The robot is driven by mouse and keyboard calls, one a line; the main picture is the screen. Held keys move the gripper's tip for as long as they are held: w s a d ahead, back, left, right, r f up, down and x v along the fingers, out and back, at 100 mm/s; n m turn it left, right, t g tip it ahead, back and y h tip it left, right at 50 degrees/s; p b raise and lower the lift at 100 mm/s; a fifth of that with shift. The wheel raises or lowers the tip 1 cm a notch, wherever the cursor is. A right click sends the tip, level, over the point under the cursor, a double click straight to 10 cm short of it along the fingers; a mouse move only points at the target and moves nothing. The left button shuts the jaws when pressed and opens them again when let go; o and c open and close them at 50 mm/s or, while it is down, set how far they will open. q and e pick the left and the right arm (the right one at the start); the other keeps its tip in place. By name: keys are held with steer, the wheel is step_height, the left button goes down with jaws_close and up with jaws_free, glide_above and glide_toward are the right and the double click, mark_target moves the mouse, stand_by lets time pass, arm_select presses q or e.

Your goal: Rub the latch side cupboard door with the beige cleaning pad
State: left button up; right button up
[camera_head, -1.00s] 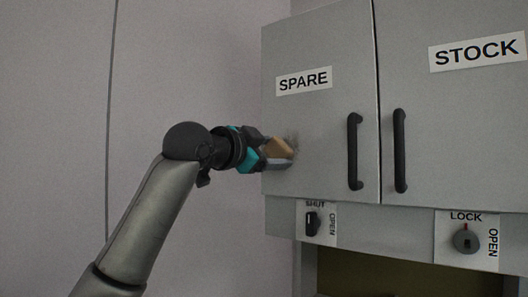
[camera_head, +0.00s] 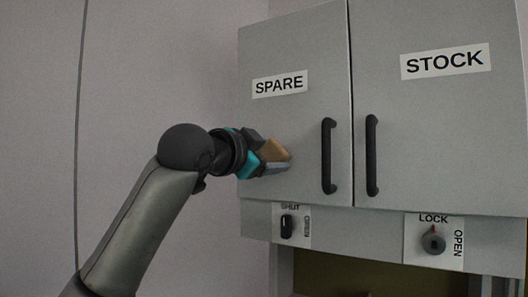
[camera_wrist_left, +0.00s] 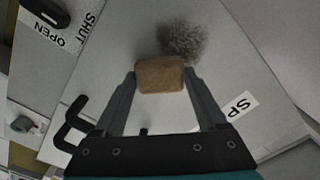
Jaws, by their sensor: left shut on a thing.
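My left gripper (camera_head: 275,157) is shut on the beige cleaning pad (camera_head: 274,149), in front of the lower left part of the SPARE cupboard door (camera_head: 290,120). In the left wrist view the pad (camera_wrist_left: 160,75) sits between the two fingertips, and a dark grey smudge (camera_wrist_left: 182,40) shows on the door just beyond it. I cannot tell whether the pad touches the door. In the head view the smudge is hidden behind the pad and gripper. The STOCK door (camera_head: 440,130) is at the right. Both doors look closed. My right gripper is not in view.
Black upright handles stand out on the SPARE door (camera_head: 328,156) and STOCK door (camera_head: 372,155). Below are a black SHUT/OPEN switch (camera_head: 287,226) and a round LOCK/OPEN knob (camera_head: 433,242). A bare wall (camera_head: 150,80) is at the left.

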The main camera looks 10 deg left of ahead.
arm_select(q)
steer(key=shift+w+a+p, duration=0.25)
steer(key=shift+a+p, duration=0.05)
steer(key=shift+a, duration=0.35)
steer(key=shift+w+a+p, duration=0.2)
steer(key=shift+a+p, duration=0.15)
steer(key=shift+a, duration=0.25)
steer(key=shift+w+a+p, duration=0.25)
steer(key=shift+a+p, duration=0.05)
steer(key=shift+a, duration=0.35)
steer(key=shift+s+d+r+p, duration=0.2)
steer(key=shift+d+p, duration=0.45)
steer(key=shift+p, duration=0.15)
steer(key=shift+s+d+r+p, duration=0.25)
steer(key=shift+d+p, duration=0.4)
steer(key=shift+p, duration=0.1)
steer(key=shift+s+d+r+p, duration=0.2)
steer(key=shift+d+p, duration=0.45)
steer(key=shift+p, duration=0.45)
steer(key=w+a+p, duration=0.2)
steer(key=a+p, duration=0.1)
steer(key=a, duration=0.4)
steer(key=shift+w+p, duration=0.25)
steer(key=shift+p, duration=0.05)
steer(key=shift+a, duration=0.1)
